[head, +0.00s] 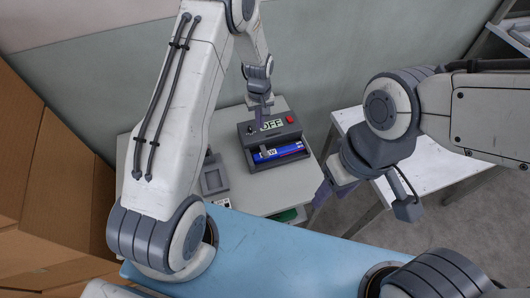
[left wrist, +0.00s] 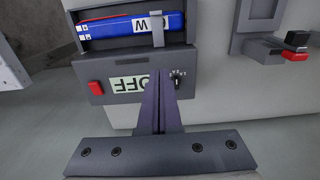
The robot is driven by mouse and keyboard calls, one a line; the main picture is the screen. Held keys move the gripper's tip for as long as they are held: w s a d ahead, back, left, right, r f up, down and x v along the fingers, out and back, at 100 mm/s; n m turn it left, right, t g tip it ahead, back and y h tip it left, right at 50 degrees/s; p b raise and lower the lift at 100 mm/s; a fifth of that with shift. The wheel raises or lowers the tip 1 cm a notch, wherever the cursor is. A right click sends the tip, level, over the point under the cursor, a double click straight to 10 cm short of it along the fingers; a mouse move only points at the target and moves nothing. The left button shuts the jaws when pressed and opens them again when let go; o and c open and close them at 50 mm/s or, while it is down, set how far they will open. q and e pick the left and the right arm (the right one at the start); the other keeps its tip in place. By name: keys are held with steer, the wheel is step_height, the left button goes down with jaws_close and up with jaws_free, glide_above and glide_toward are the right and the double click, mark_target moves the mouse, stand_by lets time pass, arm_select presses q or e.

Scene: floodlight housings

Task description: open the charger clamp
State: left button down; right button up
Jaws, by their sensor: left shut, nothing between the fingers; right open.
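The dark grey charger (head: 250,140) stands on the table and fills the top of the left wrist view (left wrist: 100,65). A blue battery pack (head: 280,153) lies in its bay, also seen in the left wrist view (left wrist: 120,24). The grey clamp strip (left wrist: 157,30) crosses over the battery near one end. The charger carries an OFF display (left wrist: 130,84), a red button (left wrist: 96,88) and a knob (left wrist: 177,75). My left gripper (left wrist: 161,75) is shut and empty, its fingertips between display and knob; contact cannot be told. My right gripper (head: 320,194) is open, off to the right.
A grey device with a square recess (head: 213,181) stands left of the charger. A red-and-black lever (left wrist: 295,52) shows beside it in the left wrist view. A white side table (head: 440,178) is at right, cardboard (head: 45,190) at left. A blue surface (head: 280,255) lies in front.

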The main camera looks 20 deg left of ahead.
arm_select(q)
step_height(320, 180, up, 7)
steer(key=p, duration=0.5)
stand_by(0.3)
stand_by(0.5)
